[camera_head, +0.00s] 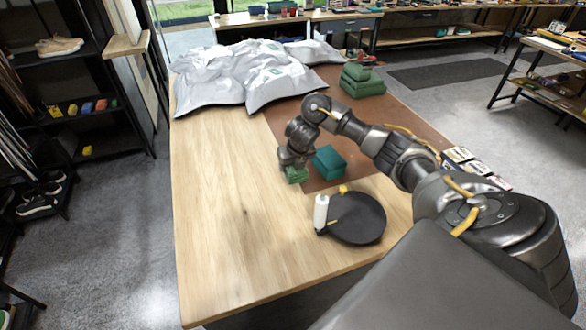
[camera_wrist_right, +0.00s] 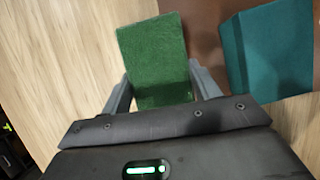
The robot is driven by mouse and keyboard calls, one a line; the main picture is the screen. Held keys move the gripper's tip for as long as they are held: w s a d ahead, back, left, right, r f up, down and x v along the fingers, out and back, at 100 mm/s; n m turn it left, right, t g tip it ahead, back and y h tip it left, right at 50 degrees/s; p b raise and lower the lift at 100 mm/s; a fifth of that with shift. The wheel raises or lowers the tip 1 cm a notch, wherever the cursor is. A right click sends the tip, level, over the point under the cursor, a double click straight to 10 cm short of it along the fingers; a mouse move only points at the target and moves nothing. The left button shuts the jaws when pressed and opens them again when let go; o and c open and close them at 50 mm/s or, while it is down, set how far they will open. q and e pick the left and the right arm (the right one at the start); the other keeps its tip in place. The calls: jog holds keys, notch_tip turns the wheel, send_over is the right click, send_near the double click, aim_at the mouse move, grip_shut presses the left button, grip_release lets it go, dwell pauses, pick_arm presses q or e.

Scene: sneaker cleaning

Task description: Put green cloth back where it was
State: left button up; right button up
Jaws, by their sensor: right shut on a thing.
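A folded green cloth (camera_head: 296,175) is at my right gripper (camera_head: 291,164), low over the wooden table (camera_head: 222,220) at the left edge of the brown mat (camera_head: 391,111). In the right wrist view the green cloth (camera_wrist_right: 155,58) lies between the two grey fingers of my right gripper (camera_wrist_right: 162,88), which is shut on it. Whether the cloth touches the table is hard to tell. A teal folded cloth or block (camera_head: 328,162) lies on the mat just right of the gripper, and it also shows in the right wrist view (camera_wrist_right: 268,50). My left gripper is out of view.
Grey bags (camera_head: 262,75) and stacked green cloths (camera_head: 362,81) lie at the back. The table's left side is clear.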

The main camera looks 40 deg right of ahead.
aim_at(293, 170)
jog(key=shift+w+d+f, duration=0.3)
jog(key=shift+f, duration=0.1)
notch_tip(293, 170, down, 3)
jog(key=shift+b, duration=1)
jog(key=shift+w+d+f, duration=0.1)
jog(key=shift+f, duration=0.15)
jog(key=o, duration=0.6)
jog(key=shift+f, duration=0.1)
jog(key=shift+c, duration=0.2)
jog(key=o, duration=0.5)
jog(key=shift+c, duration=0.2)
